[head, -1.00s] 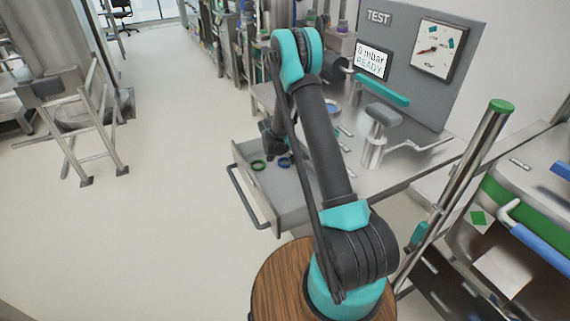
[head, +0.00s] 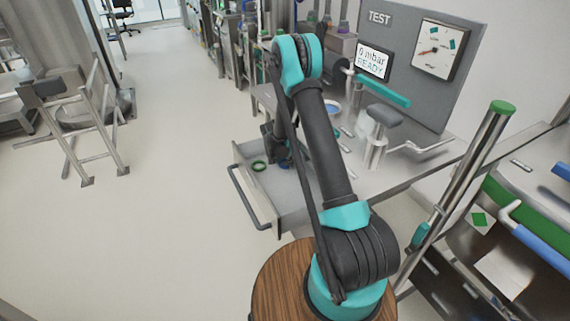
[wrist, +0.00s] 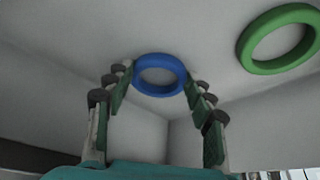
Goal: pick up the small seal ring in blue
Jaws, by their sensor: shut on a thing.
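The small blue seal ring (wrist: 160,91) is between the fingertips of my gripper (wrist: 159,78) in the wrist view. The two fingers are shut on opposite outer sides of the ring. The ring appears to be at the floor of the open grey drawer (head: 292,198); I cannot tell whether it still touches the floor. In the head view my gripper (head: 277,156) is down inside the drawer, and the arm hides most of it and the ring.
A larger green ring (wrist: 275,67) lies beside the blue one, and also shows in the head view (head: 259,170). The drawer walls stand close around my gripper. The bench top (head: 405,165) with a metal press-like fixture (head: 376,145) is to the right. Open floor lies left.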

